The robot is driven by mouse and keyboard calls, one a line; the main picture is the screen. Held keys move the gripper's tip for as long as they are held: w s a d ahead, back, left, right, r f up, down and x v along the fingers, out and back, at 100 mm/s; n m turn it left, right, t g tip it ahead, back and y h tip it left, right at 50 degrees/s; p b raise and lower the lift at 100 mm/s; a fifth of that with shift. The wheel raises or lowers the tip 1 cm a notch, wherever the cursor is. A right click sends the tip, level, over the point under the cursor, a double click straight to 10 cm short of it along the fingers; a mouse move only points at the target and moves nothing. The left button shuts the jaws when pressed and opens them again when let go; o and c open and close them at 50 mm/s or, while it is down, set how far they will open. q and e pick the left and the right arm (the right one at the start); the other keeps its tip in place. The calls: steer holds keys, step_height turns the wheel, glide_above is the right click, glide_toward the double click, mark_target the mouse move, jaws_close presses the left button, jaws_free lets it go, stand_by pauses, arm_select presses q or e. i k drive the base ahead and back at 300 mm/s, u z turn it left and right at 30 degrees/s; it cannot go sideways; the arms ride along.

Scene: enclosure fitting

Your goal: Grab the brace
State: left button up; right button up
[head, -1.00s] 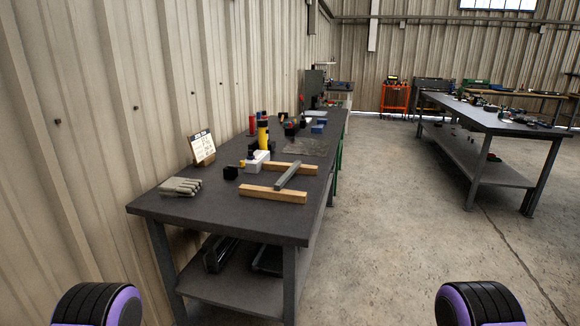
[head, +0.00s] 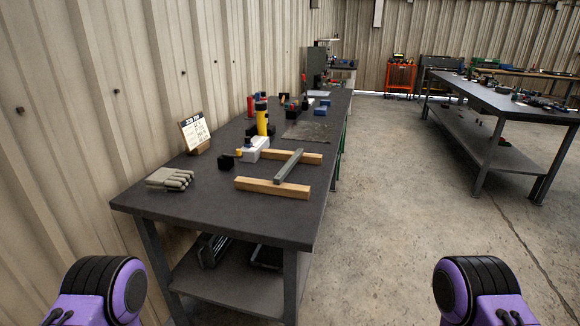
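The brace looks to be the grey-green bar (head: 289,165) on the dark workbench (head: 215,223). It lies across two wooden blocks, a near one (head: 272,187) and a far one (head: 305,158), and bridges the gap between them. No gripper touches it. Purple and black parts of my two arms show at the lower left and lower right of the head view, well short of the bench. Neither gripper's fingers are in view.
Grey gloves (head: 170,179), a sign card (head: 194,132), a yellow cylinder (head: 262,120) and a white box (head: 255,148) are on the bench. A corrugated wall runs along its left. Another workbench (head: 500,110) stands at right. The floor between them is clear.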

mark_target(282, 174)
steer(key=z, duration=1.75)
steer(key=i, duration=2.7)
steer(key=u, duration=3.05)
